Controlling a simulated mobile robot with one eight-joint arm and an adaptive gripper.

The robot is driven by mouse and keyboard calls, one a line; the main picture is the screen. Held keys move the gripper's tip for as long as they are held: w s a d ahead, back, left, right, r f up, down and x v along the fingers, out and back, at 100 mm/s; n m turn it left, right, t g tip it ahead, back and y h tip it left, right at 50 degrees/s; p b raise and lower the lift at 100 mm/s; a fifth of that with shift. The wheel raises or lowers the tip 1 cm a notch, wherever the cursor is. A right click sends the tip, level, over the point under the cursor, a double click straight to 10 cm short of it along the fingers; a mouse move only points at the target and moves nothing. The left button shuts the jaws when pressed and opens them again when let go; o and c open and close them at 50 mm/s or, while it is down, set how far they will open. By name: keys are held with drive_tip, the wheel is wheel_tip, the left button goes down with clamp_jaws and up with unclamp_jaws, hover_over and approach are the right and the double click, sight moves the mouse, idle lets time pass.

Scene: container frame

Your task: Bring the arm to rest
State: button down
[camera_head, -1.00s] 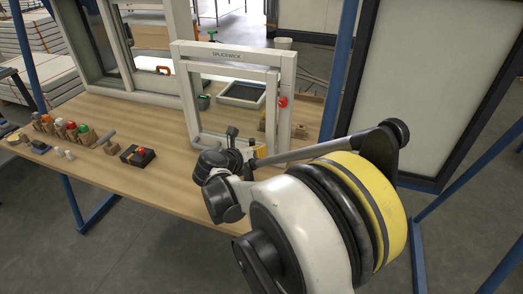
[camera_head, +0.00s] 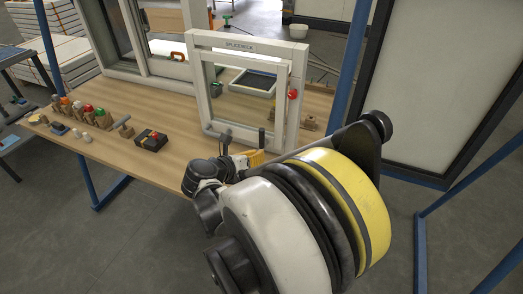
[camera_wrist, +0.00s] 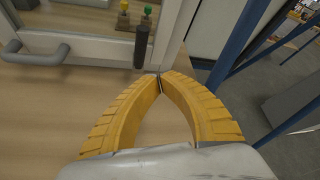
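My arm (camera_head: 290,225) fills the lower middle of the head view, bent in front of the workbench (camera_head: 180,165). My gripper shows in the wrist view with its two yellow ribbed fingers bowed and their tips meeting (camera_wrist: 161,76). Nothing shows between the fingers. The gripper is near the white frame (camera_wrist: 100,55), which stands upright on the bench. In the head view only a small yellow part of the gripper (camera_head: 256,158) shows; the arm hides the rest. I cannot tell whether it touches anything.
The white frame (camera_head: 203,100) has a red knob (camera_head: 293,94) on its right post. A black box (camera_head: 151,139) and several small coloured pieces (camera_head: 80,109) lie on the bench's left. A blue post (camera_head: 350,60) and a dark-edged panel (camera_head: 440,90) stand at right. Floor is clear in front.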

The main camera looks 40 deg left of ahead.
idle(0.4)
drive_tip(key=w+d+r+m+g+h, duration=0.1)
drive_tip(key=w+d+r+m, duration=0.35)
drive_tip(key=d, duration=0.45)
drive_tip(key=w+d+r+m+g, duration=0.1)
drive_tip(key=w+d+r+m, duration=0.2)
drive_tip(key=d+m, duration=0.35)
drive_tip(key=s+d+r+m+g, duration=0.1)
drive_tip(key=d+r+m, duration=0.25)
drive_tip(key=d, duration=0.65)
drive_tip(key=d+r+m+g, duration=0.2)
drive_tip(key=d+m, duration=0.3)
drive_tip(key=d, duration=0.5)
drive_tip(key=s+d+m+g, duration=0.1)
drive_tip(key=s+d+m, duration=1.7)
drive_tip(key=d+m, duration=0.3)
drive_tip(key=shift+s+d+f+m+y, duration=0.25)
drive_tip(key=shift+f+m+y, duration=0.1)
drive_tip(key=shift+m+y, duration=0.1)
